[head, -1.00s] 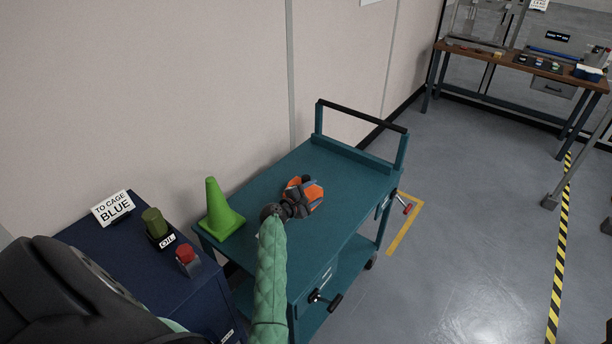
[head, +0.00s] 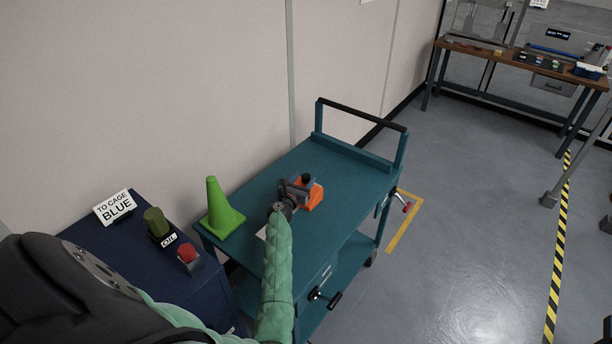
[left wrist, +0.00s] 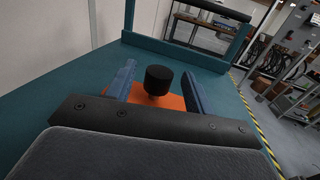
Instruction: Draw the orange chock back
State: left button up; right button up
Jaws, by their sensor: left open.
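The orange chock (head: 311,194) sits on the teal cart's top (head: 270,192). A black round knob (head: 308,179) stands up from it. My left gripper (head: 301,188) is open at the chock, low over the cart top. In the left wrist view the gripper's two fingers (left wrist: 158,92) stand on either side of the black knob (left wrist: 158,79), with gaps, and orange of the chock (left wrist: 172,101) shows below it. The gripper's dark palm bar hides the chock's near part. My right gripper is not in view.
A green cone (head: 219,207) stands on the cart's left end. A black-topped handle rail (head: 361,114) rises at the far end. A blue cabinet (head: 130,243) with an oil holder and a red button is at left. The wall runs behind the cart.

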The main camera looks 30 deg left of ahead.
pick_arm(q)
jog(key=shift+w+a, duration=0.15)
jog(key=shift+w, duration=1.15)
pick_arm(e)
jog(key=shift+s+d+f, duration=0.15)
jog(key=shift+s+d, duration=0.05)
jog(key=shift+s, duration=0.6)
